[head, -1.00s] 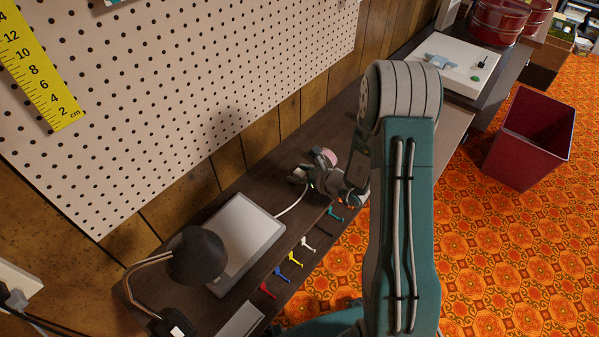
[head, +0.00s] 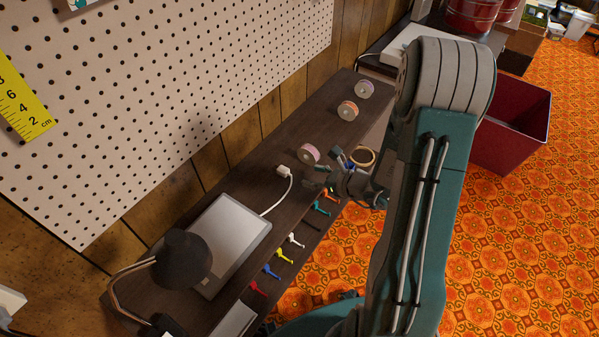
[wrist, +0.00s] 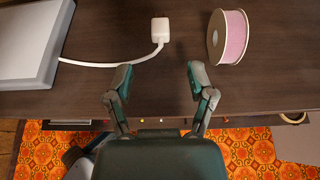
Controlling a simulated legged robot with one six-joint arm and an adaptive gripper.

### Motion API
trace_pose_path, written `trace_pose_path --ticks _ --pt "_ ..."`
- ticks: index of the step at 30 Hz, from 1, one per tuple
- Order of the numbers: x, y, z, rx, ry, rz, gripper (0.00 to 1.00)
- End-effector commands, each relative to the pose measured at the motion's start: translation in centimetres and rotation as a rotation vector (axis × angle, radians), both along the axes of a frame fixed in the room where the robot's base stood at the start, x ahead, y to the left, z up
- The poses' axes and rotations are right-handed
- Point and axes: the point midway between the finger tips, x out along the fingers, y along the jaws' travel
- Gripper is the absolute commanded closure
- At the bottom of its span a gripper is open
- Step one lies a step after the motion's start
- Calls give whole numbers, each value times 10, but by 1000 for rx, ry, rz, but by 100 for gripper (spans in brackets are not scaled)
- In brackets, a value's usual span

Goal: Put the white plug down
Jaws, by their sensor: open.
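The white plug (head: 284,170) lies on the dark wooden shelf top, at the end of a white cable that runs to the pale flat box (head: 232,238). In the wrist view the plug (wrist: 160,28) lies flat beyond the fingertips, with its cable curving off to the left. My gripper (wrist: 159,72) is open and empty, its two fingers apart over the shelf's front part. In the head view my gripper (head: 333,170) is to the right of the plug, apart from it.
A pink ribbon roll (wrist: 228,38) stands right of the plug; more rolls (head: 347,110) stand farther back. A black lamp (head: 182,258) is at the near end. Coloured clips (head: 279,256) line the front edge. Bare shelf lies around the plug.

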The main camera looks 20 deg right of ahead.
Motion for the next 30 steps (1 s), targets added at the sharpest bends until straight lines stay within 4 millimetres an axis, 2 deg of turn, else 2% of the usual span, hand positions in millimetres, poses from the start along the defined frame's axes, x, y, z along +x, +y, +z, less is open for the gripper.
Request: trace_pose_path --ticks 5,8,11,15,21,25,30 --pt "-8 -3 8 -10 -7 18 30" --pt "-11 14 27 -62 -46 121 30" --pt "-22 42 57 -167 -111 307 30" --pt "-48 78 94 -348 -208 590 30" --pt "-94 108 133 -647 -342 960 30" --pt "-123 114 152 -865 -425 1179 30" --pt "-155 108 177 -1182 -523 1427 30"
